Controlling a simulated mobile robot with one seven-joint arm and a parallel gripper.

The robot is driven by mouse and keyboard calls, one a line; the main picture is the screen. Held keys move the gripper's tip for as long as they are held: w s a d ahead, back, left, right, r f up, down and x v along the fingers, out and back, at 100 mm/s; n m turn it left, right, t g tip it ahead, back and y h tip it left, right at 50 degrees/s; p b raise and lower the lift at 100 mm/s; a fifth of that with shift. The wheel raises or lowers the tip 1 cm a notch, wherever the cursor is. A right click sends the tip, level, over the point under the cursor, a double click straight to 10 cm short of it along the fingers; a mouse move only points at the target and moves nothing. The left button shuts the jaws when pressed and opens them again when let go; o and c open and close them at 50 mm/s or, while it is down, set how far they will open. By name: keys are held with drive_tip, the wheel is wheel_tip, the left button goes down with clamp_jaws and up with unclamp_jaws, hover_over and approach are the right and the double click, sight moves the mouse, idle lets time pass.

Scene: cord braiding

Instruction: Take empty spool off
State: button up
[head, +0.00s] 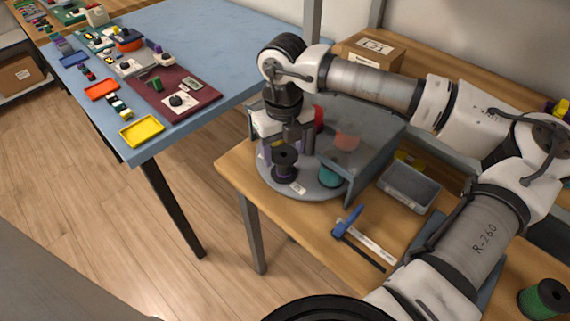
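A round grey turntable (307,187) carries several spools on the wooden workbench. A dark spool (285,165) stands at its front left; it looks bare of cord, but its core is small and shaded. A teal spool (329,174) stands to its right and a red one (319,117) behind. Something purple shows at the left, partly covered by my gripper. My gripper (291,142) points down over the left part of the turntable, just above or behind the dark spool. Its fingertips are dark and crowded by the spools, so I cannot tell their opening or any contact.
A translucent grey guard (375,139) encloses the turntable's back and right. A grey bin (409,188), a blue-handled tool (346,222) and a green spool (543,299) are on the bench. A cardboard box (370,50) stands behind. The blue table (212,50) holds trays and boards.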

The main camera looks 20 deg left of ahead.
sight(284, 154)
drive_tip(key=c, duration=0.6)
drive_tip(key=shift+o, duration=0.2)
drive_tip(key=shift+r, duration=0.2)
drive_tip(key=shift+r+p, duration=1.5)
drive_tip(key=shift+r, duration=1.4)
